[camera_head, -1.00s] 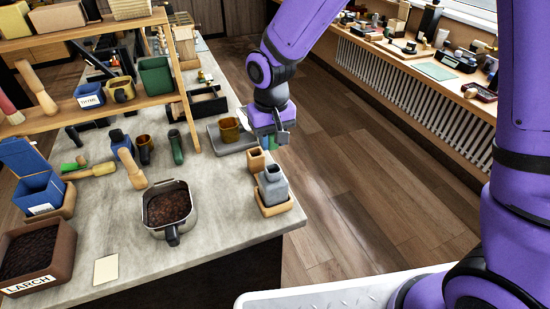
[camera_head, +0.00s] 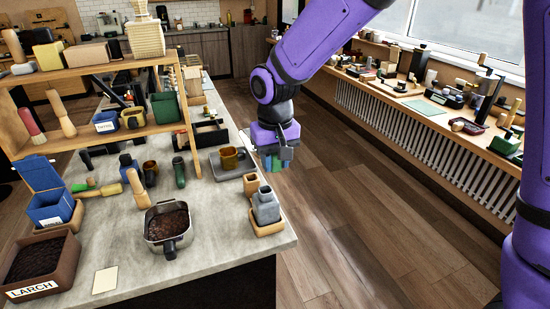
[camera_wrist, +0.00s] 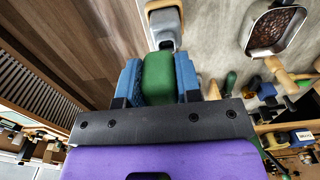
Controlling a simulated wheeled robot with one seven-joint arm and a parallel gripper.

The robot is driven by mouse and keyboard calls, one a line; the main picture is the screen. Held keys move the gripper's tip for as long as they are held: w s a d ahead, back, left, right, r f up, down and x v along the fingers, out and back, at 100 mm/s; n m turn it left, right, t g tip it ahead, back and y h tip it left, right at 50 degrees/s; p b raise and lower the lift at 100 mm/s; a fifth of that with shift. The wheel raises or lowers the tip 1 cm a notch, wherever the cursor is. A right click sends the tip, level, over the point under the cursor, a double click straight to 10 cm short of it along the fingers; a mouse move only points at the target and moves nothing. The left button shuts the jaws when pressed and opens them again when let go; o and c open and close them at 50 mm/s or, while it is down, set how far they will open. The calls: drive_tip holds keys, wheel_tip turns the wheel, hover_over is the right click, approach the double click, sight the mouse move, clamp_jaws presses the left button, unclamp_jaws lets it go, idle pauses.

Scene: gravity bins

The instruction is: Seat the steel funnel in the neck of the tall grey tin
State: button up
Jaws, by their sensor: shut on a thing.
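The tall grey tin (camera_head: 266,207) stands upright with a short narrow neck in a wooden tray (camera_head: 268,228) at the counter's right edge. In the wrist view the tin (camera_wrist: 166,26) is just beyond my fingertips. My gripper (camera_head: 275,163) is above and behind the tin, apart from it. Its blue pads (camera_wrist: 157,78) are shut on a green block-shaped piece (camera_wrist: 158,76). I cannot tell whether this piece belongs to the steel funnel. No funnel cone can be made out, and the lower end of the held thing is unclear.
A small wooden pot (camera_head: 250,184) stands close behind the tin. A wooden shelf (camera_head: 98,140) stands farther left. Open floor (camera_head: 350,225) lies right of the counter.

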drive_tip(key=shift+f, duration=2.2)
drive_tip(key=shift+f, duration=0.15)
drive_tip(key=shift+f, duration=1.55)
drive_tip(key=shift+f, duration=1.8)
idle(1.0)
drive_tip(key=o, duration=1.1)
drive_tip(key=shift+o, duration=0.2)
wheel_tip(320, 180, up, 11)
drive_tip(key=shift+f, duration=0.1)
